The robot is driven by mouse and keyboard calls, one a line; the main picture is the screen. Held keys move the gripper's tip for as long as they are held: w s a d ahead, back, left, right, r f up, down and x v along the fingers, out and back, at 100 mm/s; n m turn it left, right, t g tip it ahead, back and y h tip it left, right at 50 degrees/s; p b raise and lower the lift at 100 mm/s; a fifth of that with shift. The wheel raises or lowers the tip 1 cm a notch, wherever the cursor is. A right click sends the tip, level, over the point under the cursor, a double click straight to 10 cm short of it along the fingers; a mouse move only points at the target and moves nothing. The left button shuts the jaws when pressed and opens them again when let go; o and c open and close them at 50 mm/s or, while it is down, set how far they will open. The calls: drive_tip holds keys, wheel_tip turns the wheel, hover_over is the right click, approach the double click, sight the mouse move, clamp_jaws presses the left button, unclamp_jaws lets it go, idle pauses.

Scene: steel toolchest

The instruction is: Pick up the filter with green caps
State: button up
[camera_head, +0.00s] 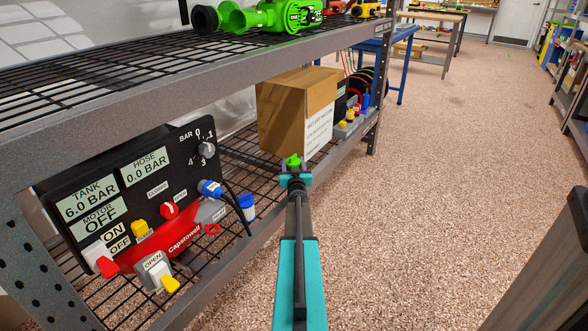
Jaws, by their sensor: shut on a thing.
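The filter with green caps (293,161) shows only as a small green piece at the tip of my gripper (294,172). My gripper is shut on it, in front of the lower right corner of the cardboard box. The jaws and arm hide the rest of the filter, so I cannot tell whether it touches the shelf.
The cardboard box (290,105) stands on the lower wire shelf. A black compressor panel (150,180) and a blue-capped item (247,207) are to the left. A green tool (265,17) lies on the upper shelf. The speckled floor (430,180) to the right is clear.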

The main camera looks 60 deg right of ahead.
sight(295, 156)
drive_tip(key=shift+r, duration=0.1)
drive_tip(key=shift+r+p, duration=0.55)
drive_tip(key=shift+r, duration=0.15)
drive_tip(key=r+p, duration=0.2)
drive_tip(key=shift+s+r, duration=0.3)
drive_tip(key=shift+s, duration=0.1)
drive_tip(key=s+p, duration=0.6)
drive_tip(key=s, duration=0.9)
drive_tip(key=shift+a+r, duration=0.4)
drive_tip(key=shift+a, duration=0.05)
wheel_tip(295, 156, up, 28)
drive_tip(key=p, duration=2.7)
drive_tip(key=shift+f, duration=0.25)
drive_tip(key=shift+s, duration=0.15)
